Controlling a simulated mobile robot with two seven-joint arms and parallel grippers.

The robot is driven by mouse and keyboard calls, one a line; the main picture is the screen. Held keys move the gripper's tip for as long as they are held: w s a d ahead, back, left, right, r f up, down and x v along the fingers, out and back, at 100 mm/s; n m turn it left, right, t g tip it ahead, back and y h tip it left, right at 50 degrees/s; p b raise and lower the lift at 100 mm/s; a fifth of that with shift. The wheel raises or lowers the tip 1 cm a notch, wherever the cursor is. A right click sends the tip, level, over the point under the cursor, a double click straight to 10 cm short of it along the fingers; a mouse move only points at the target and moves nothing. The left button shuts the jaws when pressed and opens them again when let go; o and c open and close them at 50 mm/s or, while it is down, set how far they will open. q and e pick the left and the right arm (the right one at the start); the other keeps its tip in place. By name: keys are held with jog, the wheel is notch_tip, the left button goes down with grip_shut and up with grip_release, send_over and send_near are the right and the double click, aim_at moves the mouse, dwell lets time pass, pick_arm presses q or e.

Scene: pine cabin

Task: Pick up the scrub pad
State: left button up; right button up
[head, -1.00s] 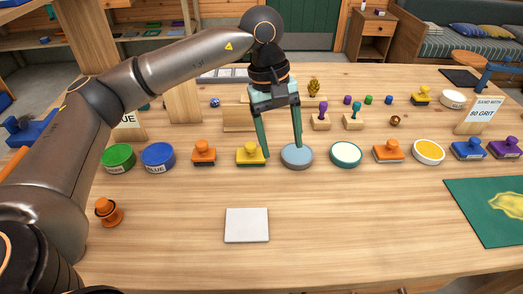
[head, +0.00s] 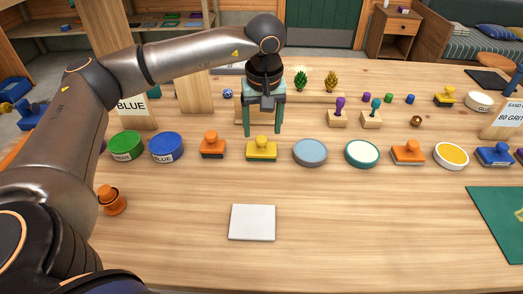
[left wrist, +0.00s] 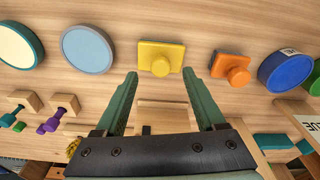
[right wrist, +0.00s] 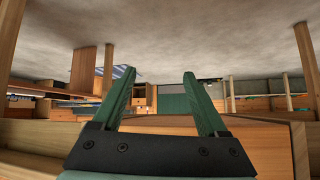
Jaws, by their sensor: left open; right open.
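No thing is plainly marked as the scrub pad, and I cannot tell for certain which it is. A yellow block with a knob (head: 262,151) sits in the middle row on the table, and also shows in the left wrist view (left wrist: 160,57). Orange knobbed blocks (head: 212,147) (head: 408,153) flank the row. A flat white square (head: 252,222) lies at the front. My left gripper (head: 262,133) is open and empty, just behind the yellow block. In the left wrist view its fingers (left wrist: 174,80) point toward the yellow block. My right gripper (right wrist: 160,78) is open and empty, facing the room.
A grey-blue disc (head: 310,153), a teal-rimmed disc (head: 362,153), and green (head: 126,146) and blue (head: 167,148) tubs stand in the row. Small wooden stands with pegs (head: 339,116) lie behind. A green mat (head: 500,220) is at right. The front middle is clear around the white square.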

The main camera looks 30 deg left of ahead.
aim_at(261, 138)
pick_arm(q)
jog(key=f, duration=0.3)
jog(key=shift+w+a+f, duration=0.1)
jog(key=shift+w+a, duration=0.05)
jog(key=shift+a, duration=0.1)
jog(key=shift+c, duration=0.2)
grip_shut()
dwell(0.4)
